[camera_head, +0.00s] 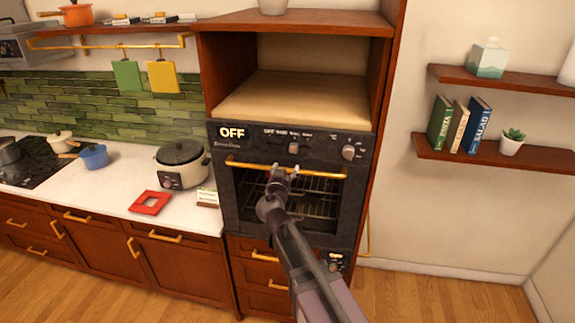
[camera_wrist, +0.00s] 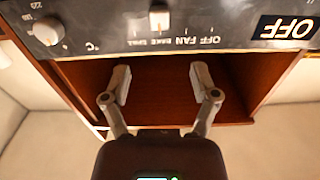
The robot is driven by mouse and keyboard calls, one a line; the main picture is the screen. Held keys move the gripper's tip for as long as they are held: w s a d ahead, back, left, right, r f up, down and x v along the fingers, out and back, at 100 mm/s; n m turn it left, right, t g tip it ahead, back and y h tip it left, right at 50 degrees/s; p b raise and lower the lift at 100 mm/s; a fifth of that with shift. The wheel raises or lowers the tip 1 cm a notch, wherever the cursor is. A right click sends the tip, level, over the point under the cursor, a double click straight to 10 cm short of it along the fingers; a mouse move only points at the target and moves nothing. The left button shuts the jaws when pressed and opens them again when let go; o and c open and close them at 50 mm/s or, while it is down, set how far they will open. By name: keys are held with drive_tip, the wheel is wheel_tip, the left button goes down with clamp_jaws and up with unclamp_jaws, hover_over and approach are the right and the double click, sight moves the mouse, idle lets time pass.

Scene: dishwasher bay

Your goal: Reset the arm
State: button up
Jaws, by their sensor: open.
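My gripper (camera_head: 283,172) is in front of the built-in oven (camera_head: 230,200), near its gold handle (camera_head: 325,174) in the head view. In the wrist view my gripper (camera_wrist: 161,82) has its two fingers spread apart with nothing between them. The wrist picture appears upside down, with the oven's control panel (camera_wrist: 120,30) and its knobs across the top. The oven door looks shut, and racks show through its glass. My arm reaches up from the bottom of the head view. I cannot tell whether the fingers touch the handle.
An empty wooden niche (camera_head: 295,98) is above the oven. Left is a white counter (camera_head: 125,180) with a rice cooker (camera_head: 182,164), a red trivet (camera_head: 150,203) and a blue pot (camera_head: 94,156). Wall shelves (camera_head: 495,152) hold books and a plant at right. The floor at lower right is clear.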

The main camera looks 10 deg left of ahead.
drive_tip(key=s+d+f+m+g+h+b, duration=0.1)
drive_tip(key=s+d+f+g+h+b, duration=0.3)
drive_tip(key=d+f, duration=0.65)
drive_tip(key=s+d+f+m+g+h+b, duration=0.1)
drive_tip(key=s+d+f+m+g+b, duration=0.3)
drive_tip(key=d+f, duration=0.65)
drive_tip(key=s+d+f+n+g+y+b, duration=0.2)
drive_tip(key=s+f+n+g+y+b, duration=0.1)
drive_tip(key=s+f+g+b, duration=0.2)
drive_tip(key=s+d+f+n+g+y+b, duration=0.2)
drive_tip(key=s+f+g+b, duration=0.3)
drive_tip(key=s+f, duration=0.4)
drive_tip(key=shift+s+d+f+n+y, duration=0.3)
drive_tip(key=shift+f+n+y, duration=0.3)
drive_tip(key=shift+f+y, duration=0.3)
drive_tip(key=shift+c, duration=1.4)
drive_tip(key=shift+a, duration=0.1)
drive_tip(key=shift+a, duration=0.1)
